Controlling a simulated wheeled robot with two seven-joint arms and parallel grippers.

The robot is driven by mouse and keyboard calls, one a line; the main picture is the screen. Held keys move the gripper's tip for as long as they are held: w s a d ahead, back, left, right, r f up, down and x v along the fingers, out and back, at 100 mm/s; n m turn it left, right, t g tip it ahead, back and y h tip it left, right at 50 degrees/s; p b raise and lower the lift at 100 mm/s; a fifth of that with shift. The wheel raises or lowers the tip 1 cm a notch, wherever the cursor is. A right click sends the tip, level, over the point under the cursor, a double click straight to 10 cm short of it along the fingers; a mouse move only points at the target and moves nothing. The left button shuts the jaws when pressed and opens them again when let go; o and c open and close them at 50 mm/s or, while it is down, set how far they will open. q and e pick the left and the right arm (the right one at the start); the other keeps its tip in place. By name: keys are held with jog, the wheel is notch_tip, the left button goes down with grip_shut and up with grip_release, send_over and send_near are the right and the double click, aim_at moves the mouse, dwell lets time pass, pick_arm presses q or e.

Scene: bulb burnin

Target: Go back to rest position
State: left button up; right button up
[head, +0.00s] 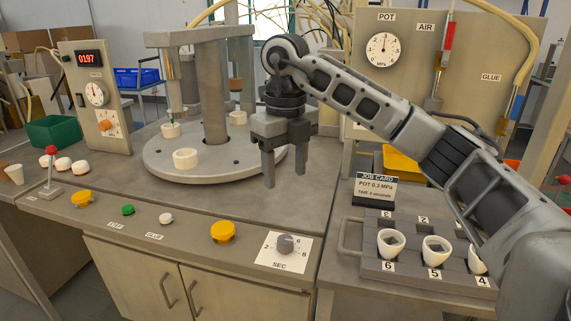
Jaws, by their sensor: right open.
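My right arm comes in from the right and reaches across the bench. My right gripper (285,166) points down with its two fingers apart, empty, in front of the right part of the round turntable (215,172). It appears to hang above the bench top and touches nothing that I can make out. My left gripper is not in view.
A grey numbered tray (365,268) with white cups (437,250) lies at the right, under my forearm. A job card (376,189) stands behind it. A time dial (286,243), yellow buttons (223,232) and a red-knobbed lever (51,170) line the bench front. A gauge panel (440,62) stands behind my arm.

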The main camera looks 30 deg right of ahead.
dwell(0.4)
jog(key=s+a+f+n+g+y, duration=0.1)
jog(key=s+a+f+y, duration=0.15)
jog(key=a, duration=0.45)
jog(key=s+a+f+n+g+y, duration=0.1)
jog(key=a+f+y, duration=0.25)
jog(key=a, duration=0.45)
jog(key=s+a+f+n+g+y, duration=0.1)
jog(key=s+a+f+y, duration=0.2)
jog(key=a, duration=0.4)
jog(key=s+a+r+m+t+y, duration=0.2)
jog(key=a+r+m+t+y, duration=0.2)
jog(key=a+m+y, duration=0.55)
jog(key=w+d+f+m+t+h, duration=0.1)
jog(key=d+f+m+t+h, duration=0.45)
jog(key=m+t, duration=0.4)
jog(key=w+d+f+m+t+h, duration=0.1)
jog(key=d+f+m+t+h, duration=0.5)
jog(key=m, duration=0.7)
jog(key=s+d+f+m+g+h, duration=0.3)
jog(key=s+f+m+g, duration=0.3)
jog(key=s+f, duration=0.5)
notch_tip(320, 180, down, 4)
jog(key=shift+s+d+h, duration=0.3)
jog(key=shift+d, duration=0.3)
